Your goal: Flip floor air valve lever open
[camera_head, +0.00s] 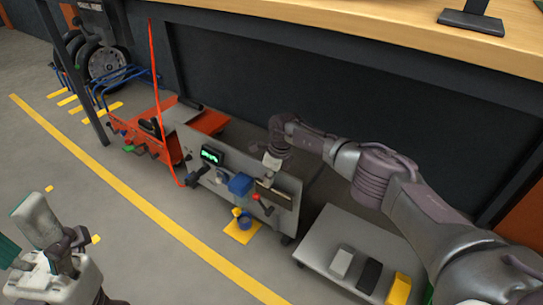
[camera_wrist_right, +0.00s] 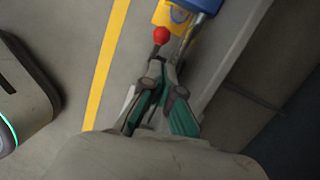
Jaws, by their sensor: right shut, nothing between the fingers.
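A red knob (camera_head: 256,197) sits on a short dark lever at the front of the grey panel cart. It also shows in the right wrist view (camera_wrist_right: 161,35), just beyond my fingertips with a small apparent gap. My right gripper (camera_head: 264,182) is over the panel, fingers pointing down, and shut and empty in the wrist view (camera_wrist_right: 163,72). My left gripper (camera_head: 28,240) is at the lower left, away from the cart; its opening is unclear.
The panel cart (camera_head: 284,200) carries a screen (camera_head: 211,155) and a blue box (camera_head: 240,184). An orange cart (camera_head: 208,121) stands left, a low grey cart (camera_head: 338,229) with blocks right. A wooden bench (camera_head: 380,32) is behind.

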